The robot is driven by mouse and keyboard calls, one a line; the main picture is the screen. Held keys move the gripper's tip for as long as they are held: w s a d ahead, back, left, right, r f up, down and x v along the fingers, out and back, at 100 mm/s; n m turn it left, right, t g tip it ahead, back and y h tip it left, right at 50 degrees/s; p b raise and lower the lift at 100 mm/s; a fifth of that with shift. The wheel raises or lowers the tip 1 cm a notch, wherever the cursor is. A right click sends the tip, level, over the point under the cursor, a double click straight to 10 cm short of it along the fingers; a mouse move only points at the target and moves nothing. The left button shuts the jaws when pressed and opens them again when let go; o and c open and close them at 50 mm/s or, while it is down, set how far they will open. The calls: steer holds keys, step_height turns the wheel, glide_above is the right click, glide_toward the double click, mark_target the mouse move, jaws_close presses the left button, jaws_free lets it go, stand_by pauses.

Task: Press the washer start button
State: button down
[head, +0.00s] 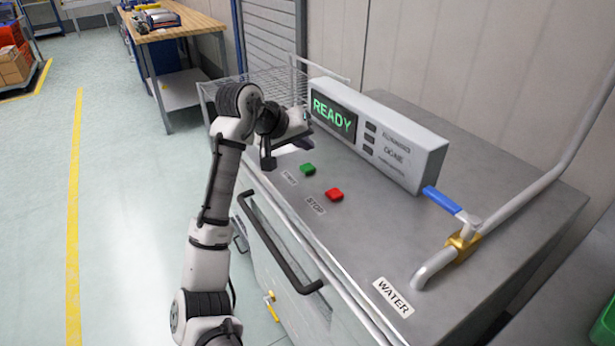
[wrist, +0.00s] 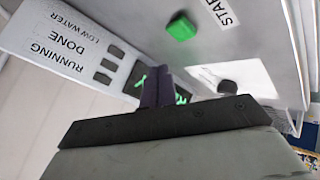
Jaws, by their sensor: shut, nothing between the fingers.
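The washer (head: 455,245) has a grey metal top and a display panel reading READY in green (head: 334,119). The green start button (head: 308,169) sits on the top beside a START label, and the red stop button (head: 334,194) is to its right. In the wrist view the green button (wrist: 181,27) is near the top, beyond my fingers. My gripper (head: 306,145) is shut and empty. It is above the washer top, behind the green button in the head view and apart from it. In the wrist view my fingers (wrist: 158,88) partly cover the display.
A blue-handled valve (head: 441,199) is on a pipe at the right, by a WATER label (head: 393,297). A wire rack (head: 270,88) is behind the arm. A dark handle (head: 277,243) runs along the washer front. The floor on the left is clear.

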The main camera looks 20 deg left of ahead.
mark_target(304, 169)
steer(key=shift+f+b, duration=0.35)
steer(key=shift+f, duration=1.2)
steer(key=shift+f, duration=0.1)
stand_by(0.7)
steer(key=shift+f, duration=0.35)
steer(key=shift+f, duration=0.45)
stand_by(0.8)
steer(key=shift+r, duration=0.15)
steer(key=shift+r+p, duration=0.75)
steer(key=shift+p, duration=0.15)
step_height(304, 169, up, 5)
steer(key=p, duration=0.4)
steer(key=shift+p, duration=0.4)
